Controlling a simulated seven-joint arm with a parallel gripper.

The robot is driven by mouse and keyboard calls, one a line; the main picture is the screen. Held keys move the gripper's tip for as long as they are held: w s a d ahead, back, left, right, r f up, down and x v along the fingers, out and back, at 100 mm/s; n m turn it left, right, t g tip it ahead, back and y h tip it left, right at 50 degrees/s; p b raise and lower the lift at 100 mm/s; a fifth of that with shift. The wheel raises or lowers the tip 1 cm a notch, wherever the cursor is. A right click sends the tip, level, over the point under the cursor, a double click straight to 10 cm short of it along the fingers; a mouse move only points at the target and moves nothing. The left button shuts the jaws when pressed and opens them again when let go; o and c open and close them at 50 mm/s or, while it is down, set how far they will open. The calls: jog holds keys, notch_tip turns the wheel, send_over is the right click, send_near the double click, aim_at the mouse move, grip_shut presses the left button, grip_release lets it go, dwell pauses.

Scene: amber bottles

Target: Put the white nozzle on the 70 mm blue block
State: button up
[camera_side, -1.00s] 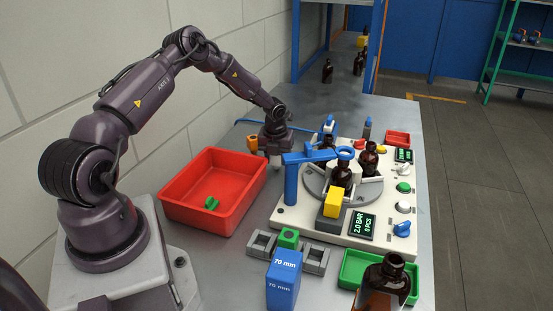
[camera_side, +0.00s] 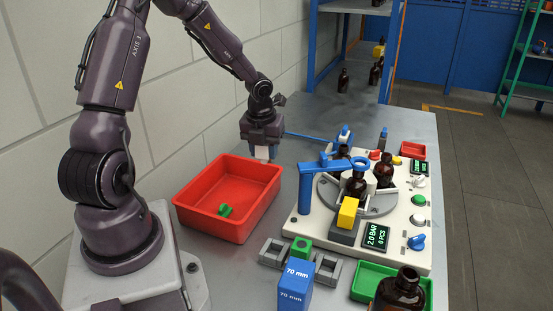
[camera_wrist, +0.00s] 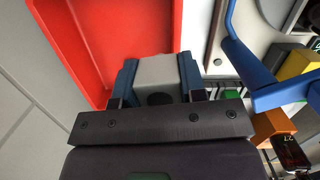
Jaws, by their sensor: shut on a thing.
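The white nozzle (camera_wrist: 158,78), a pale block with a dark round hole, is between the blue fingers of my gripper (camera_wrist: 157,85) in the wrist view. The gripper (camera_side: 262,152) is shut on it and holds it above the table, behind the red bin, in the side view. A pale part of the nozzle (camera_side: 262,153) shows below the jaws there. The blue block (camera_side: 296,285) marked 70 mm stands at the front of the table, well to the front and right of the gripper. Its top looks bare.
The red bin (camera_side: 190,211) lies between gripper and blue block, with a small green piece (camera_side: 225,211) inside. Grey holders and a green block (camera_side: 301,249) stand behind the blue block. A machine (camera_side: 407,259) with bottles and a blue arm (camera_side: 305,190) is at right.

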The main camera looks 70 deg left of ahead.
jog(key=shift+s+d+r, duration=0.2)
jog(key=shift+s+r, duration=0.1)
jog(key=shift+r, duration=0.05)
notch_tip(320, 180, up, 11)
jog(key=shift+f, duration=0.2)
jog(key=shift+w+d+r, duration=0.2)
jog(key=shift+d, duration=0.45)
jog(key=w+d+m, duration=0.2)
jog(key=d, duration=0.7)
jog(key=m, duration=0.4)
send_over(301, 270)
jog(key=shift+h, duration=0.3)
jog(key=shift+s+d+f, duration=0.1)
jog(key=shift+s+f, duration=0.05)
jog(key=shift+f, duration=3.15)
jog(key=shift+s+d+f, duration=0.1)
jog(key=shift+s+f, duration=0.05)
jog(key=shift+f, duration=3.15)
